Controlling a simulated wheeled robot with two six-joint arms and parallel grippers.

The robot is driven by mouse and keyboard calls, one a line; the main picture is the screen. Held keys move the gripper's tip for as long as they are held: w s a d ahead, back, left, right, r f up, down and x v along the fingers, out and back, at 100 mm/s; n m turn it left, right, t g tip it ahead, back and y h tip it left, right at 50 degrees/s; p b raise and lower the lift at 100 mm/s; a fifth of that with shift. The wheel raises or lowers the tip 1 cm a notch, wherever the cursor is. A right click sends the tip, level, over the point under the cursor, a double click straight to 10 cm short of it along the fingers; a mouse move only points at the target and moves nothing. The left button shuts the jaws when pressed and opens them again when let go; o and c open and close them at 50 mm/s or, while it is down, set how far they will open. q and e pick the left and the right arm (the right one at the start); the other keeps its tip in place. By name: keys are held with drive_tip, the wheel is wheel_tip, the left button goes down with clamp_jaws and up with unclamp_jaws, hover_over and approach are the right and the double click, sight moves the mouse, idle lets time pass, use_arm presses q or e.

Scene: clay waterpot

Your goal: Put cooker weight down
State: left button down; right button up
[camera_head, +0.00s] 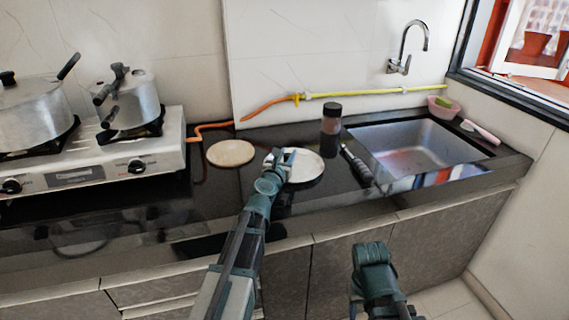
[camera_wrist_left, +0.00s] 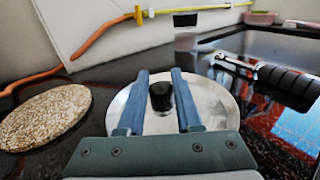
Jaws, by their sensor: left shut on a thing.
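The cooker weight (camera_wrist_left: 160,97) is a small dark, round-topped piece between the fingers of my left gripper (camera_wrist_left: 160,76) in the left wrist view. The gripper is shut on it, over a round pale metal plate (camera_wrist_left: 215,102). Whether the weight touches the plate is hard to tell. In the head view my left gripper (camera_head: 279,158) is at the left edge of the plate (camera_head: 308,168), and the weight is too small to make out. Part of my right arm shows at the lower right, but its gripper fingers do not show.
A speckled round board (camera_head: 231,153) lies left of the plate. A dark-capped jar (camera_head: 331,120) and a black-handled tool (camera_head: 356,166) are to the right, before the sink (camera_head: 415,148). The stove (camera_head: 95,165) holds a pot (camera_head: 35,115) and a pressure cooker (camera_head: 137,100).

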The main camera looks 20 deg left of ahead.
use_arm(q)
drive_tip(key=shift+s+f+b, duration=0.1)
drive_tip(key=shift+f+b, duration=1.6)
drive_tip(key=shift+f, duration=0.05)
drive_tip(key=shift+f, duration=0.15)
drive_tip(key=c, duration=0.6)
unclamp_jaws()
